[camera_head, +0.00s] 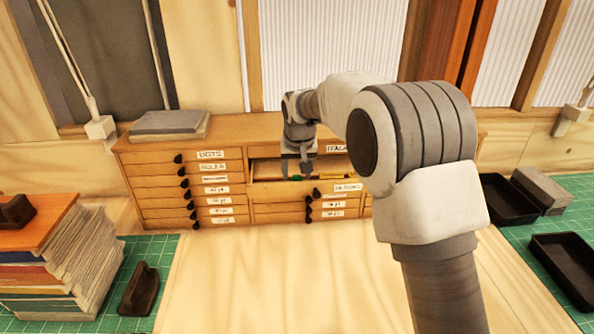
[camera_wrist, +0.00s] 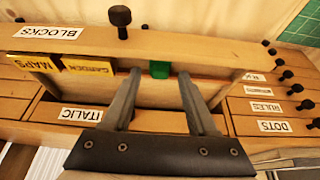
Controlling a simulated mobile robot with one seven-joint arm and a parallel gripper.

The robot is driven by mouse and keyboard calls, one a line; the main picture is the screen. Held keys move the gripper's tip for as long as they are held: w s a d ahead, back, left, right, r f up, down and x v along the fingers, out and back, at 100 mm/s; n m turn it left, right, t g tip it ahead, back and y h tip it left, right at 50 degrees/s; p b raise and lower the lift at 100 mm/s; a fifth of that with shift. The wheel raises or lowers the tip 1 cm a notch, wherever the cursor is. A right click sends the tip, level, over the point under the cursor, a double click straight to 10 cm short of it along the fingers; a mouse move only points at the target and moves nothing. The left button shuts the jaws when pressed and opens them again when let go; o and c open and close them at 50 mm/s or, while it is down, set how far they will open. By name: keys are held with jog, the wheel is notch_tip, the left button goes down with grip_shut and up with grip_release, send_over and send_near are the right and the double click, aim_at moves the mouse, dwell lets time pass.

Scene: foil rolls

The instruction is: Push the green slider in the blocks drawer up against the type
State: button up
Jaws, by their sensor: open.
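The blocks drawer (camera_wrist: 190,50) is pulled out, and its BLOCKS label shows in the wrist view. The green slider (camera_wrist: 160,69) stands in it against the drawer's front side. Two yellow type blocks, marked MAPS (camera_wrist: 32,63) and GARDEN (camera_wrist: 88,66), stand to its left, with a gap between GARDEN and the slider. My gripper (camera_wrist: 160,76) is open over the drawer, its fingertips to either side of the slider in the picture. I cannot tell whether either finger touches it. In the head view the slider (camera_head: 296,178) is a small green spot below my gripper (camera_head: 299,172).
The wooden cabinet (camera_head: 190,158) has several closed drawers with black knobs. An ITALIC label (camera_wrist: 80,114) is behind the open drawer. A grey slab (camera_head: 170,122) lies on the cabinet. Black trays (camera_head: 510,204) stand at right, and stacked books (camera_head: 60,265) at left. The wooden board in front is clear.

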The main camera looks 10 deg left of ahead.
jog(key=shift+w+f, duration=0.1)
jog(key=shift+f, duration=0.2)
grip_shut()
jog(key=shift+d, duration=0.1)
jog(key=shift+w+d+b, duration=0.2)
jog(key=shift+d, duration=0.55)
jog(key=shift+w+d+b, duration=0.15)
jog(key=shift+w+d, duration=0.05)
jog(key=shift+d, duration=0.5)
grip_release()
